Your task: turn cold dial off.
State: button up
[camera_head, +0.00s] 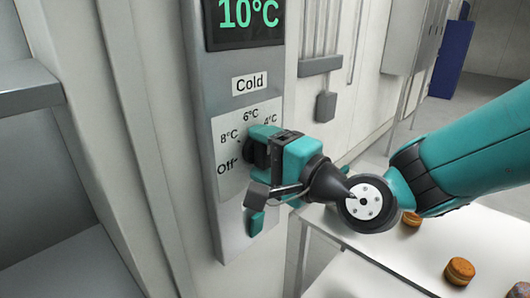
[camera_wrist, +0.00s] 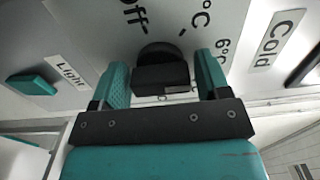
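The cold dial (camera_head: 258,153) is a black knob on the grey wall panel, below the "Cold" label, with Off, 8°C, 6°C and 4°C printed around it. In the head view my gripper (camera_head: 264,142) covers much of it. In the wrist view the dial (camera_wrist: 160,75) sits between the two teal fingers of my gripper (camera_wrist: 163,82), one on each side. The fingers are spread, with what look like narrow gaps beside the knob; firm contact does not show. I cannot tell which mark the dial points to.
A display (camera_head: 245,22) above reads 10°C. A teal switch (camera_wrist: 33,83) beside the "Light" label (camera_wrist: 67,71) is on the same panel, close below my gripper. A white table (camera_head: 395,250) with several round pastries (camera_head: 460,271) stands at the right.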

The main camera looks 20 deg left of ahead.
jog(key=c, duration=0.6)
jog(key=shift+d, duration=0.1)
jog(key=shift+c, duration=0.2)
